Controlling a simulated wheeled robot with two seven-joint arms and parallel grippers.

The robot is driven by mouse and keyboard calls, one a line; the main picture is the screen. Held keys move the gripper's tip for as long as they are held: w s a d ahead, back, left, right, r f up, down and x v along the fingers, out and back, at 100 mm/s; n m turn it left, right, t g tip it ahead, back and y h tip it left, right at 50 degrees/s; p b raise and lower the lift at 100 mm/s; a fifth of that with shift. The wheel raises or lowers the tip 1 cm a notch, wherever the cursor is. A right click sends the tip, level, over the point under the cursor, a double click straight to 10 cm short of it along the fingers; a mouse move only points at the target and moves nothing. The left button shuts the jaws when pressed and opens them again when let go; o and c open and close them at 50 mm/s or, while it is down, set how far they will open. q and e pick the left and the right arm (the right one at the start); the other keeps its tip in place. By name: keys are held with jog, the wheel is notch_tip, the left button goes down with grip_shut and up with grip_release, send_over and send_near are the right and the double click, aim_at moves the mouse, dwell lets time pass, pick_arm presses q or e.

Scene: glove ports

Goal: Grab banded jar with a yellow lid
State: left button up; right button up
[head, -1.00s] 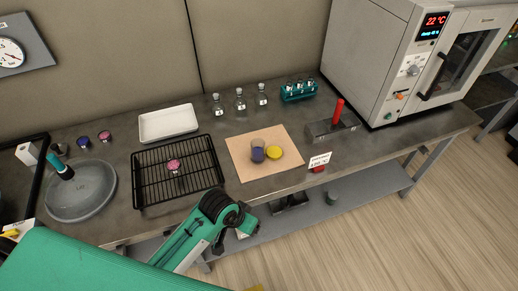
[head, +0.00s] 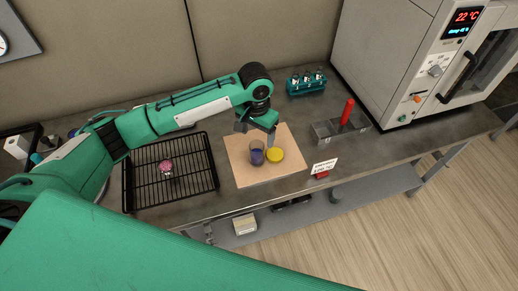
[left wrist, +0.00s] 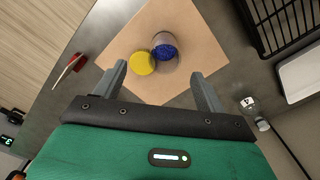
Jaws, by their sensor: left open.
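The left wrist view shows the jar (left wrist: 165,46) and the yellow lid (left wrist: 142,63) close together. My left gripper (head: 256,130) is open and empty, just behind and above the jar. My right gripper is not in view.
A black wire rack (head: 143,190) with a pink-topped jar (head: 166,168) is left of the board. A teal vial rack (head: 306,83) stands behind, a metal box with a red handle (head: 343,122) to the right, and a small sign (head: 323,166) at the front edge.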

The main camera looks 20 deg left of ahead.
aim_at(257, 156)
pick_arm(q)
jog(key=f, duration=0.2)
jog(key=f+p, duration=0.1)
jog(key=f, duration=0.4)
jog(key=shift+w+a+f+p, duration=0.25)
jog(key=shift+a+f+p, duration=0.05)
jog(key=shift+f, duration=0.1)
notch_tip(257, 156, down, 5)
jog(key=shift+w+r+p, duration=0.15)
jog(key=shift+p, duration=0.8)
jog(key=shift+f, duration=0.35)
jog(key=c, duration=1.1)
